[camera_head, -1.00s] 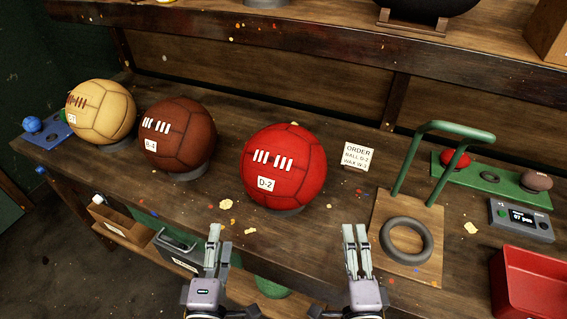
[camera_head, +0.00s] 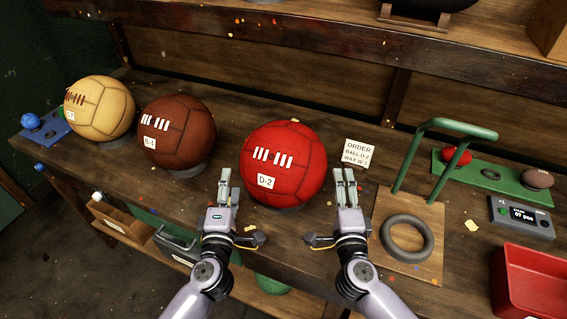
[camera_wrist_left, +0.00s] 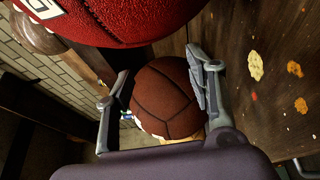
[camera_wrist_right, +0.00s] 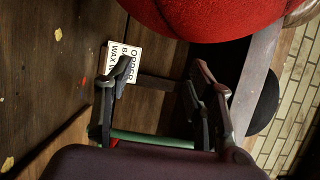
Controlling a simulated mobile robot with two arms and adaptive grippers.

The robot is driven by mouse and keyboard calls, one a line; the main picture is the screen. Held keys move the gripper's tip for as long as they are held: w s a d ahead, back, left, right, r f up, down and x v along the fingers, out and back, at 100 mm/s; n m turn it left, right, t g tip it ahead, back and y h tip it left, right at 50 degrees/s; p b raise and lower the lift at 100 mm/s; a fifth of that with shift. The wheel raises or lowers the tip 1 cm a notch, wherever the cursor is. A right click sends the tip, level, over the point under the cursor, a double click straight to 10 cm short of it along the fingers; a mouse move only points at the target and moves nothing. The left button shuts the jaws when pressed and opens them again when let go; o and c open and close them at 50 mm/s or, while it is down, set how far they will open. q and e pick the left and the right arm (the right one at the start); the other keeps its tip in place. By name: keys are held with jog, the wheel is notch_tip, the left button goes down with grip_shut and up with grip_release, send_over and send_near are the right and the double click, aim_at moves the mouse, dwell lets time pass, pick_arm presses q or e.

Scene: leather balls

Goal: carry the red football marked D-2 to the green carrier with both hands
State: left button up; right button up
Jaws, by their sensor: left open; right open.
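The red football marked D-2 (camera_head: 284,158) sits on a dark ring on the bench, label and white laces facing me. The green carrier (camera_head: 405,225) stands to its right, a green handle over a wooden base with a grey ring. My left gripper (camera_head: 225,180) is open and empty, just left of the ball's front. My right gripper (camera_head: 345,182) is open and empty, just right of it. Neither visibly touches the ball. The red ball also shows at the top of the left wrist view (camera_wrist_left: 120,18) and of the right wrist view (camera_wrist_right: 205,15).
A brown ball marked B-4 (camera_head: 177,133) and a tan ball (camera_head: 100,108) stand to the left. An order card (camera_head: 359,153) stands behind my right gripper. A red tray (camera_head: 535,285) and a gauge (camera_head: 521,217) are at the right. A shelf edge runs above.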

pick_arm(q)
jog(key=shift+s+d, duration=0.25)
jog(key=shift+d, duration=0.45)
pick_arm(e)
jog(key=shift+s+a, duration=0.25)
jog(key=shift+a, duration=0.45)
pick_arm(q)
jog(key=shift+w, duration=0.1)
pick_arm(e)
jog(key=shift+w, duration=0.1)
